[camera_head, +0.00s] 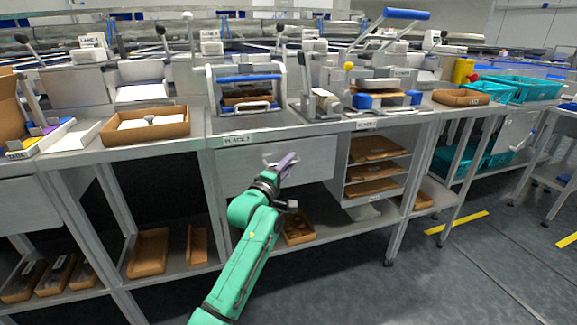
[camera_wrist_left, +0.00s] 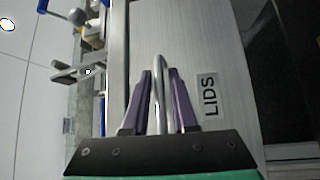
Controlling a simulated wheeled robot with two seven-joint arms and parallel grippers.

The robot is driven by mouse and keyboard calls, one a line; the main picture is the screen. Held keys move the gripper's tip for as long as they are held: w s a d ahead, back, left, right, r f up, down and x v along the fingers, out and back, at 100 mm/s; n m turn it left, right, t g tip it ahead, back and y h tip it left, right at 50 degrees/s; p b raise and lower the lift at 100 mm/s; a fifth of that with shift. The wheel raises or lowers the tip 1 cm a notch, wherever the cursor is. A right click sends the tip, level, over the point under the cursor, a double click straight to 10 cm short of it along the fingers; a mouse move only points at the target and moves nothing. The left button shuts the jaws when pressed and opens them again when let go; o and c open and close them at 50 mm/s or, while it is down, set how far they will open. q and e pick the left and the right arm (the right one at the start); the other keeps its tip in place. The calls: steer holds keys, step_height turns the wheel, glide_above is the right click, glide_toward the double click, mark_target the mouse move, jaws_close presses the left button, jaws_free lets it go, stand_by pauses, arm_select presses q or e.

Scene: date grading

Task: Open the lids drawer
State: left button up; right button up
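The lids drawer (camera_head: 312,160) is a grey metal front under the middle bench, and it looks shut. In the left wrist view its face (camera_wrist_left: 190,35) carries a "LIDS" label (camera_wrist_left: 209,96). A pale bar handle (camera_wrist_left: 160,90) stands out from the face. My left gripper (camera_head: 291,158) is at the drawer front. In the wrist view its purple fingers (camera_wrist_left: 160,72) lie on both sides of the handle, with narrow gaps showing beside the bar. The gripper hides part of the handle in the head view. My right gripper is not in view.
A shelf unit with brown trays (camera_head: 375,168) stands right of the drawer. The bench top (camera_head: 225,127) above holds fixtures and a press (camera_head: 247,88). A brown box (camera_head: 298,228) sits on the lower shelf. The floor (camera_head: 350,285) in front is clear.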

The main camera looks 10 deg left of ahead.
arm_select(q)
jaws_close()
stand_by(1.4)
